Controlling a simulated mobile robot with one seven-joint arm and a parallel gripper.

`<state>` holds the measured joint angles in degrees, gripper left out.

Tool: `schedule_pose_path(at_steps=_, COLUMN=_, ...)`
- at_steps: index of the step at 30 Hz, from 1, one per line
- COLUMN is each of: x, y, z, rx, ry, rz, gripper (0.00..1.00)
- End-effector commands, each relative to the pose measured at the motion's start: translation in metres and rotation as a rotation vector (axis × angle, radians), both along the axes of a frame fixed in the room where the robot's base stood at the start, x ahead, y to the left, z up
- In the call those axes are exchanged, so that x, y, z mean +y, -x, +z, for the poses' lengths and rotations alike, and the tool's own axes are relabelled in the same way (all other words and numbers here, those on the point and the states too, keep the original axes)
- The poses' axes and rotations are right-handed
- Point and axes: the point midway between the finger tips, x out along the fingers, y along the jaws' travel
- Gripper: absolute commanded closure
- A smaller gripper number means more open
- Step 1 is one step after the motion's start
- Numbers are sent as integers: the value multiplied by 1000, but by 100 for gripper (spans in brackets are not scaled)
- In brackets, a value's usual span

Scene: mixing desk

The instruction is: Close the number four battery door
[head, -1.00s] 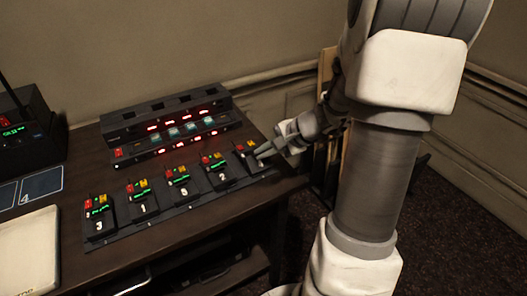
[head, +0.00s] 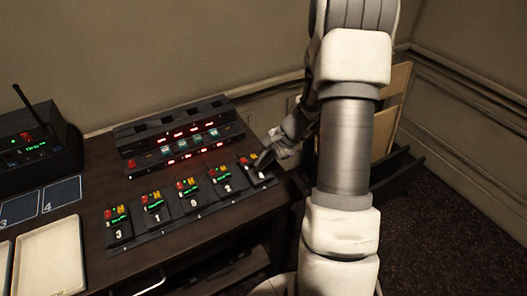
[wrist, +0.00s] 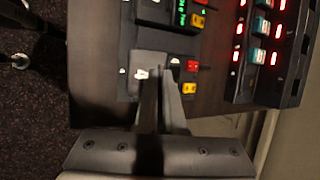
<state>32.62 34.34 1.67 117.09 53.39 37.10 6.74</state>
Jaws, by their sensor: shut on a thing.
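The number four battery door is the dark grey panel on the rightmost pack (head: 258,178) of the row on the desk. In the wrist view the door (wrist: 148,64) is a grey plate with a white mark, partly hidden by my fingers. My gripper (head: 264,160) is at this pack, its fingers close together and shut on the door. The door's exact angle is hard to tell.
Several similar packs, such as number 2 (head: 224,189) and number 3 (head: 119,232), stand in line to the left. A rack with red lights (head: 180,137) stands behind. Pale trays (head: 52,250) and numbered cards (head: 62,194) lie at left.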

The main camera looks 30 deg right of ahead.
Motion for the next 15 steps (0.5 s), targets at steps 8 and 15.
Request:
schedule_pose_path(at_steps=8, x=2, y=-11, z=2, rx=162, ry=6, rz=4, gripper=100)
schedule_pose_path(at_steps=15, x=1, y=-17, z=-5, rx=273, ry=10, rz=5, gripper=100)
